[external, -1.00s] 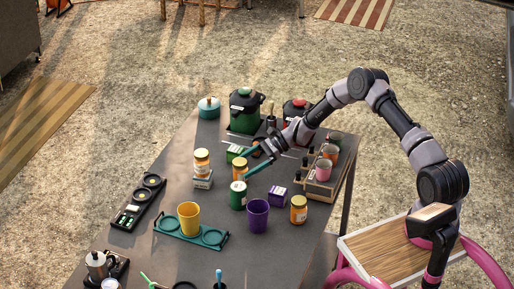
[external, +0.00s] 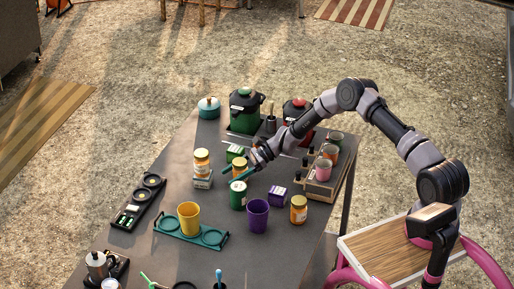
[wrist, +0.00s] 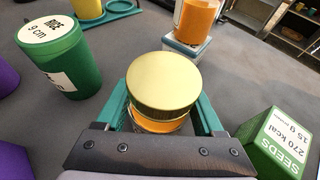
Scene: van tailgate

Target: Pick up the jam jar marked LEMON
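Three orange jars with gold lids stand on the dark table, and I cannot read LEMON on any of them. One jar (wrist: 165,85) is between my gripper's teal fingers in the wrist view, its label hidden under the lid and palm. My gripper (external: 243,172) is lowered around this jar (external: 239,163), with its fingers apart on either side; contact with the glass is not visible. A second jar (external: 202,158) stands on small boxes to the left. It shows at the top of the wrist view (wrist: 198,18). A third jar (external: 299,210) stands at the right.
A green RICE tin (wrist: 55,62) stands close by, left in the wrist view. A green SEEDS box (wrist: 275,143) is at right. A purple box (external: 277,196), purple cup (external: 258,216) and yellow cup (external: 189,218) are near. A wooden crate (external: 325,190) holds cups.

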